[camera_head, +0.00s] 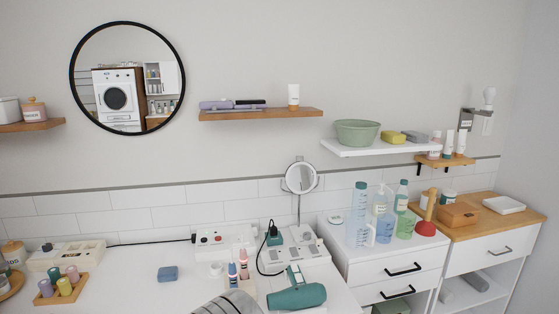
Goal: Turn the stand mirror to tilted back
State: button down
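The stand mirror (300,178) is a small round mirror in a pale frame on a thin upright stem. It stands at the back of the white counter, in front of the tiled wall, near the middle of the view. Its face is turned toward me and looks close to upright; the exact tilt is hard to tell. Its foot is partly lost among the things around it.
A black-corded plug (273,234) and a teal hair dryer (297,297) lie in front of the mirror. Bottles (381,215) stand to its right. A white shelf (372,148) with a green bowl (357,132) hangs above right.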

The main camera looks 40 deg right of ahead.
aim_at(300, 177)
jog(key=u, duration=0.15)
jog(key=k, duration=1.1)
jog(key=z, duration=0.75)
jog(key=i, duration=1.3)
